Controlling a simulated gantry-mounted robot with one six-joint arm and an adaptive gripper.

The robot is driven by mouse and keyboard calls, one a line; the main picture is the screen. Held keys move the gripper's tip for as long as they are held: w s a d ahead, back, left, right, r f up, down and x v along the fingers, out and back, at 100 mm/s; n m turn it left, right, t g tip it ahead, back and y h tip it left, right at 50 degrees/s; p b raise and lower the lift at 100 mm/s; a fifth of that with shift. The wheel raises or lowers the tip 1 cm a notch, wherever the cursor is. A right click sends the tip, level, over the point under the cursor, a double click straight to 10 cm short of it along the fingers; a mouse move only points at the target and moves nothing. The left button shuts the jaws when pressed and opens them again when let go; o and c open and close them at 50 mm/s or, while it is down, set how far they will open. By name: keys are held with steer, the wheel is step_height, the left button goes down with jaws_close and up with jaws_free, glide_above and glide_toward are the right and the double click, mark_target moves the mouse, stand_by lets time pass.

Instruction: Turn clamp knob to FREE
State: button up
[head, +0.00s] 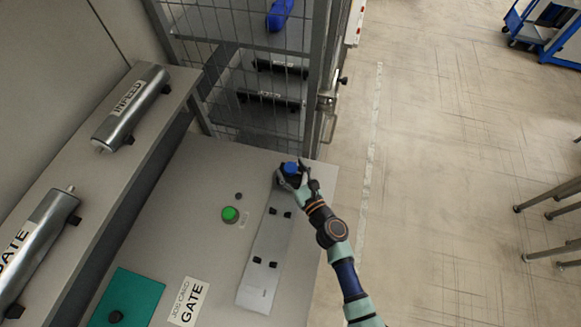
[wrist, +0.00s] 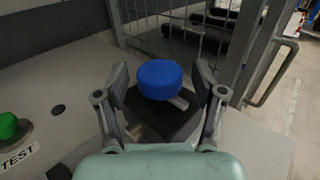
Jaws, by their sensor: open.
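The clamp knob (wrist: 160,79) has a round blue top and sits on a dark square base (wrist: 158,122) in the wrist view. A short grey pointer sticks out from under the blue top toward the lower right. In the head view the knob (head: 291,168) is partly covered by my gripper (head: 296,177). In the wrist view my gripper (wrist: 160,84) is open, with one finger on each side of the knob and a visible gap at both sides. No FREE marking can be read in either view.
A green TEST button (head: 230,214) is left of the knob, on the grey bench. A light panel (head: 252,285) with dark fittings lies nearer. A wire-mesh cage (head: 240,85) stands just behind. INFEED (head: 127,108) and GATE cylinders lie at left.

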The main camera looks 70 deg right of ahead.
steer(key=v, duration=1.1)
steer(key=shift+s+a, duration=0.15)
steer(key=shift+a, duration=0.05)
